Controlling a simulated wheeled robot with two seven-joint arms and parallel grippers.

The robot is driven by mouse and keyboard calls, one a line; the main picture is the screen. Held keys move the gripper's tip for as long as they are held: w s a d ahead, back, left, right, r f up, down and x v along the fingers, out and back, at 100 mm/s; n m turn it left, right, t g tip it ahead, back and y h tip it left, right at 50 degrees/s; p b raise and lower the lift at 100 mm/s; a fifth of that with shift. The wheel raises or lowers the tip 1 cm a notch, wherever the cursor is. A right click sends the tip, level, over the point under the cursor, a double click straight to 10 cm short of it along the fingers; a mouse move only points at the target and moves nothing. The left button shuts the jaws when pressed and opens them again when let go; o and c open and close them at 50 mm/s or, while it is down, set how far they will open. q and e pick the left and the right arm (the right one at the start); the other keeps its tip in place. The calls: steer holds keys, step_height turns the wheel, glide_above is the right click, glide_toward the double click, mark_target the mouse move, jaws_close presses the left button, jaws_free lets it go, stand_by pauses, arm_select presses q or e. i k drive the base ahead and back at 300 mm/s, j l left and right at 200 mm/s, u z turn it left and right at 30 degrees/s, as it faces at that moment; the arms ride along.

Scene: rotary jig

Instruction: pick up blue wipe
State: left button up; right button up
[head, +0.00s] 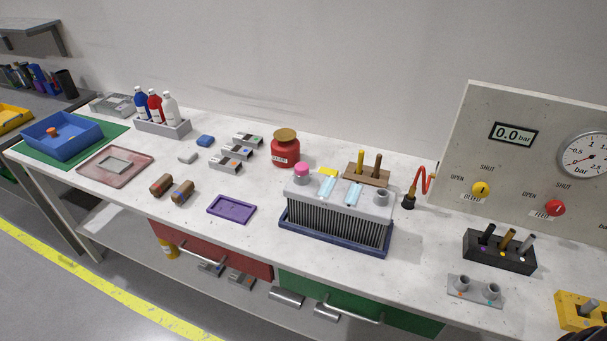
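Nothing covers the blue wipe. Neither of my grippers can be made out in the head view.
A grey bottle rack (163,130) stands left of the wipe, and small grey metal blocks (233,152) lie to its right. A pink tray (115,166), two brown rolls (182,192) and a purple tray (232,209) lie nearer the front edge. Bare bench surrounds the wipe.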

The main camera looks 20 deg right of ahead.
mark_target(205, 140)
steer(key=j+z, duration=0.15)
steer(key=z, duration=0.85)
steer(key=j+z, duration=0.25)
steer(key=j, duration=0.15)
steer(key=j+z, duration=0.2)
steer(key=j, duration=0.2)
steer(key=k+j+z, duration=0.25)
steer(key=j+z, duration=0.25)
steer(key=j, duration=0.25)
steer(key=k+j+z, duration=0.2)
steer(key=j, duration=0.15)
steer(key=i, duration=0.05)
